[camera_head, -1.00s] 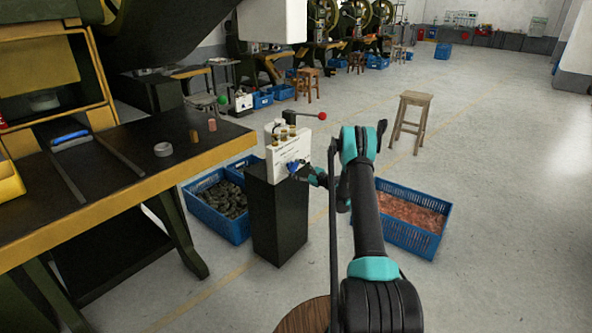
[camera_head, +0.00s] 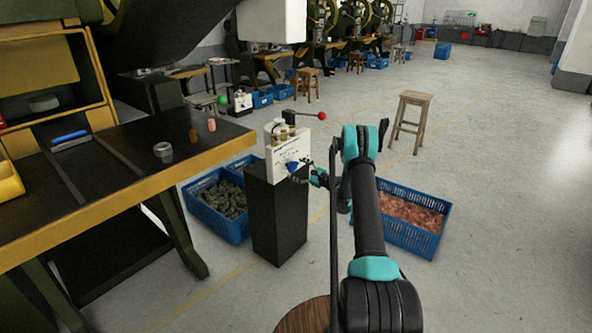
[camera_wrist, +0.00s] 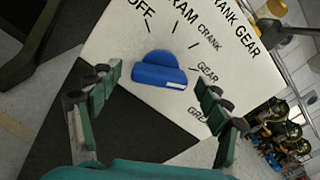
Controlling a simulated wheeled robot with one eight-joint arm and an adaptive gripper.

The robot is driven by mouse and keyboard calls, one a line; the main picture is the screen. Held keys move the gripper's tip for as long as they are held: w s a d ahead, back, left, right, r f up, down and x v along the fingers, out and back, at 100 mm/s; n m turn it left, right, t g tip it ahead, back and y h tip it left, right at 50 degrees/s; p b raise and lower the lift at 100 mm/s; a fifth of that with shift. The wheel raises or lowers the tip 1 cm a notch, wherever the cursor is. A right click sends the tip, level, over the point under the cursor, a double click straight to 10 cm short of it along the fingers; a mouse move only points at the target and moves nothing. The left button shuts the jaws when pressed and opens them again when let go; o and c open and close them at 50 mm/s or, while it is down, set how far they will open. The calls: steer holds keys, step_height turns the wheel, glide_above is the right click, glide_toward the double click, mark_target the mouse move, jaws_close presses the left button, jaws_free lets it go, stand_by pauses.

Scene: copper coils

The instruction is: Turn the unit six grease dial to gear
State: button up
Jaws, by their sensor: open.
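The grease dial is a blue knob (camera_wrist: 158,70) on a white panel (camera_wrist: 130,35) with printed labels, of which OFF, RAM, CRANK and GEAR are legible in the wrist view. The knob's grip bar lies nearly crosswise in that picture, with a small white mark near its right end. I cannot tell exactly which label it points at. My gripper (camera_wrist: 158,78) is open, with one finger on each side of the knob and visible gaps to it. In the head view the knob (camera_head: 292,168) is small, with my gripper (camera_head: 304,172) just right of it.
The panel sits on a black pedestal (camera_head: 278,222). Blue crates stand left (camera_head: 207,218) and right (camera_head: 420,239) of it. A red-knobbed lever (camera_head: 321,116) sticks out above the panel. A workbench (camera_head: 100,185) fills the left; open floor lies to the right.

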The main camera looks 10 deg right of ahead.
steer(key=v, duration=1.1)
steer(key=shift+a+r, duration=0.1)
steer(key=s+a+r+n+g+h, duration=0.3)
steer(key=s+a+r+n, duration=0.3)
steer(key=s, duration=0.3)
steer(key=s+a+r+n+g+h, duration=0.25)
steer(key=s+a+r+n, duration=0.2)
steer(key=s+r, duration=0.4)
steer(key=s+d+f+n+g+h, duration=0.1)
steer(key=s+d+n+h, duration=0.1)
steer(key=s, duration=0.9)
steer(key=s+d+f+n+g+h, duration=0.1)
steer(key=s+n, duration=0.4)
steer(key=s, duration=0.6)
steer(key=s+d+f+n+g+h, duration=0.1)
steer(key=s+d+n+h, duration=0.1)
steer(key=s, duration=0.9)
steer(key=shift+s+d+f+n+h, duration=0.15)
steer(key=shift+s+d+n+h, duration=0.25)
steer(key=shift+n+h, duration=0.55)
